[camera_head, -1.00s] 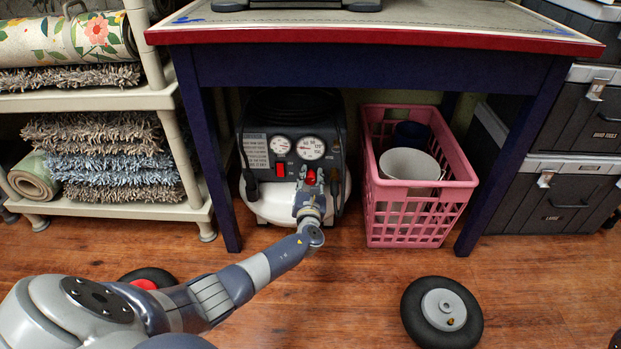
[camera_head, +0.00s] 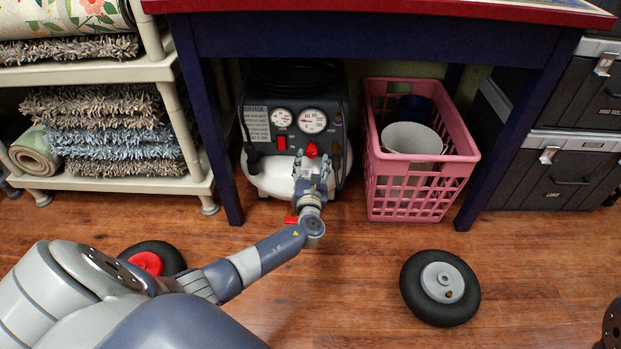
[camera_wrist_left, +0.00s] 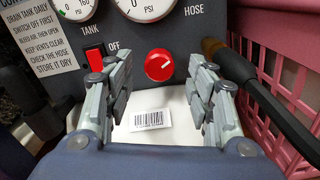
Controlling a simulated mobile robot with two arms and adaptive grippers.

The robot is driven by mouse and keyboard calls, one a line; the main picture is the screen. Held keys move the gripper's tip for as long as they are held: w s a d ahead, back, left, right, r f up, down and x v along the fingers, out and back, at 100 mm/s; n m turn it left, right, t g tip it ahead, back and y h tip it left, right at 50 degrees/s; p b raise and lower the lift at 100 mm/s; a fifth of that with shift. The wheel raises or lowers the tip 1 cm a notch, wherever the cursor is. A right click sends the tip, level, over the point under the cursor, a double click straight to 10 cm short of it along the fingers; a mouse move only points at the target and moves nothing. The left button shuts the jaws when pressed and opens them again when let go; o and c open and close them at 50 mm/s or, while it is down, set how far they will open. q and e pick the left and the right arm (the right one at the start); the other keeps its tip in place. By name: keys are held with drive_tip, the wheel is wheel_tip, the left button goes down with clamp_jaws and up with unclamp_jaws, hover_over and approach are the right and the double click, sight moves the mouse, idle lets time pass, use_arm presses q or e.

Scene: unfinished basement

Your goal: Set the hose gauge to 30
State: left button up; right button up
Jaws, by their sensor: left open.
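My left gripper (camera_wrist_left: 160,78) is open and empty, in front of the knob, one finger toward each side.
A red switch (camera_wrist_left: 95,60) is left of the knob. A black hose (camera_wrist_left: 265,95) runs down at right. A pink basket (camera_head: 418,190) stands right of the compressor, between it and a table leg (camera_head: 515,140). A shelf (camera_head: 110,185) with rugs stands at left.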

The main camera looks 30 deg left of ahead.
use_arm(q)
drive_tip(key=v, duration=0.6)
drive_tip(key=shift+s, duration=0.3)
drive_tip(key=shift+d, duration=0.2)
